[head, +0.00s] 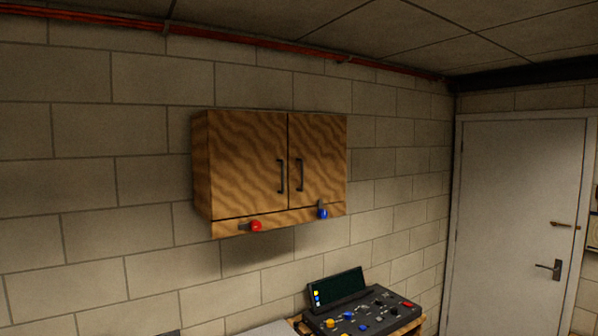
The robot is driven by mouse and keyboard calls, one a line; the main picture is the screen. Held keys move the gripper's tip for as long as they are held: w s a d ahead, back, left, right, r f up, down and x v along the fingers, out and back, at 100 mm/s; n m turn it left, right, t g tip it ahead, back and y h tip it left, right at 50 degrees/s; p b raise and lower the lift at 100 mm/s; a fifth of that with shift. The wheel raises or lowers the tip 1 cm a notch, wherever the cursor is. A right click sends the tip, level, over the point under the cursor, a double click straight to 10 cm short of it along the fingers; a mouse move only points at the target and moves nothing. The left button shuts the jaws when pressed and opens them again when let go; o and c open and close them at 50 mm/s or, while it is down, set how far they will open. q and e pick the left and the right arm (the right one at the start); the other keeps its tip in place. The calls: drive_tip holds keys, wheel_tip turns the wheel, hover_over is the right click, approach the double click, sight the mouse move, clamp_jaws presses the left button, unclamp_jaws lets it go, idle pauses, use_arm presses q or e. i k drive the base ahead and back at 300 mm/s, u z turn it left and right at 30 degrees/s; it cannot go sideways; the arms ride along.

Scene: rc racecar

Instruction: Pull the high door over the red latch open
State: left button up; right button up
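A wooden wall cabinet (202,165) with wavy grain hangs high on the block wall in the head view. It has two doors, both closed. The left door (245,155) is above the red latch (256,226) and has a dark vertical handle (280,176) near its right edge. The right door (322,150) is above the blue latch (323,213) and has its own dark handle (299,175). The red latch's grey arm lies sideways; the blue latch's grey arm points up to the right door's lower edge. Neither gripper is in view.
A dark control console (375,319) with coloured knobs and a screen (337,287) stands below the cabinet to the right. A grey-white room door (510,210) is at the far right. The wall around the cabinet is bare, with a red pipe (250,41) above.

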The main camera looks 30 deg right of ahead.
sight(248, 150)
drive_tip(key=z, duration=0.2)
drive_tip(key=i, duration=1)
drive_tip(key=u, duration=0.15)
